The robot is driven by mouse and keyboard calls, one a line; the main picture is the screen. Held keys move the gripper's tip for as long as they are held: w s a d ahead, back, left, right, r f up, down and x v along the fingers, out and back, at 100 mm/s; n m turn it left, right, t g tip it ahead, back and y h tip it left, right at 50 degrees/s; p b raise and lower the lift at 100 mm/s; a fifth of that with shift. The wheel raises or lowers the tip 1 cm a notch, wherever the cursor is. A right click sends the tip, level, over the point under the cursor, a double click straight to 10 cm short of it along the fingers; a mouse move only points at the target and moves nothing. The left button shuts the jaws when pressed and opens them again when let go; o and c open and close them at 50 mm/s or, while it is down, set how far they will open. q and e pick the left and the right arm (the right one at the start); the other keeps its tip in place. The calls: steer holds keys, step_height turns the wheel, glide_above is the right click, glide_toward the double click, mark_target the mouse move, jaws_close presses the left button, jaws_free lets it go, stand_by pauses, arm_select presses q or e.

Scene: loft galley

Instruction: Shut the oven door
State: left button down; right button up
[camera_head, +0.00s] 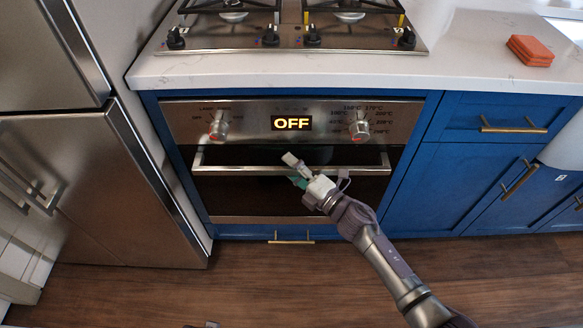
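The oven (182,118) is a steel-fronted unit under the cooktop, with a lit display reading OFF. Its dark-windowed door (250,203) stands upright, close to the oven front; I cannot tell if a small gap is left at its top. The bar handle (235,170) runs across the top of the door. My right gripper (294,170) is in front of the door at the middle of the handle. Its fingertips look apart, one higher and one lower, and it covers part of the bar. Contact is unclear.
A steel fridge (125,190) stands at the left. Blue cabinets (455,180) with brass handles are at the right. The gas cooktop (290,38) and a stack of orange coasters (530,50) are on the white counter. The wood floor (140,295) in front is mostly clear.

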steer(key=shift+s, duration=0.15)
steer(key=shift+s+d+f, duration=0.1)
steer(key=shift+s+d, duration=0.15)
steer(key=shift+d, duration=0.1)
steer(key=v, duration=1.1)
